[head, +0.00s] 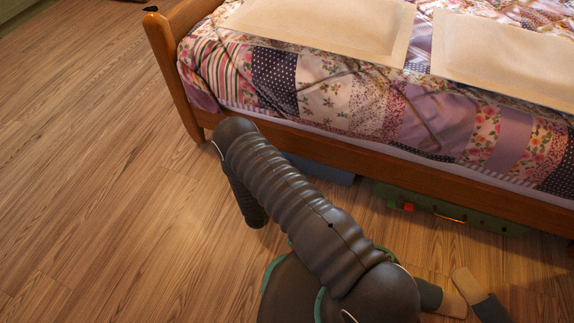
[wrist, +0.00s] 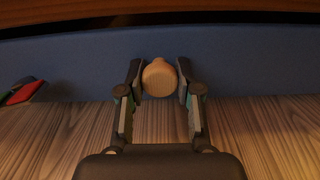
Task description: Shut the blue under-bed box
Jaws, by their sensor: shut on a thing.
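The blue under-bed box (head: 318,170) shows as a small strip under the bed, mostly hidden by my arm and the bed rail in the head view. In the wrist view its blue front (wrist: 235,60) spans the picture, with a round wooden knob (wrist: 158,78) at the middle. My gripper (wrist: 160,80) has a finger on each side of the knob and is shut on it. In the head view the gripper is hidden behind my arm. How far the box sticks out is hard to tell.
The bed's wooden rail (head: 400,160) runs above the box. A green box (head: 465,213) with a red part sits under the bed to the right. A red and green item (wrist: 22,92) shows at left in the wrist view. Slippers (head: 480,300) lie at lower right. The floor at left (head: 90,170) is clear.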

